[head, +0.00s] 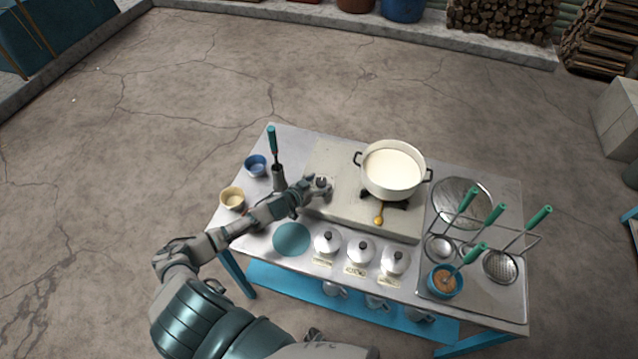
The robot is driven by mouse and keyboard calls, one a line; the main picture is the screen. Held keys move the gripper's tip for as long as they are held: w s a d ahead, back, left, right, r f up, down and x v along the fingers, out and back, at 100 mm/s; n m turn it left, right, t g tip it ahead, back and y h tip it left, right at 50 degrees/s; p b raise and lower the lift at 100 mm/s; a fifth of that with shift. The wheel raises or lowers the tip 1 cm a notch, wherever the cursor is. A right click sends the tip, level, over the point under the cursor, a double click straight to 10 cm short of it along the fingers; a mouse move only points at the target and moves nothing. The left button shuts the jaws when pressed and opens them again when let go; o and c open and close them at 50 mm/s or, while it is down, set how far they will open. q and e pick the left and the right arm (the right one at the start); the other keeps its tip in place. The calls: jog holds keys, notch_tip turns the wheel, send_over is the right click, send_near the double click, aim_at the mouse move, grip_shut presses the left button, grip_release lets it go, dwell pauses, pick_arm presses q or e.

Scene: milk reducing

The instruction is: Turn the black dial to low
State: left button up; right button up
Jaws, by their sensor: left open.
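A white pot (392,170) of milk stands on the stove (336,158), at the right part of its top. My left arm reaches in from the left, and my left gripper (318,188) is at the left part of the stove top, with its fingers open. A small dark round piece (321,181) shows between the fingers and looks like the black dial. The fingers partly hide it, so its setting and any contact cannot be told. My right gripper is not in view.
A gold spoon-shaped piece (379,214) lies in front of the pot. Several lidded silver pots (361,251) line the table's front. Ladles and strainers (502,266) crowd the right.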

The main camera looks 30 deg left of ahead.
pick_arm(q)
jog(key=shift+w+f, duration=0.1)
jog(key=shift+w, duration=0.1)
jog(key=shift+a, duration=0.15)
jog(key=shift+c, duration=1.4)
jog(key=c, duration=0.9)
jog(key=shift+o, duration=0.2)
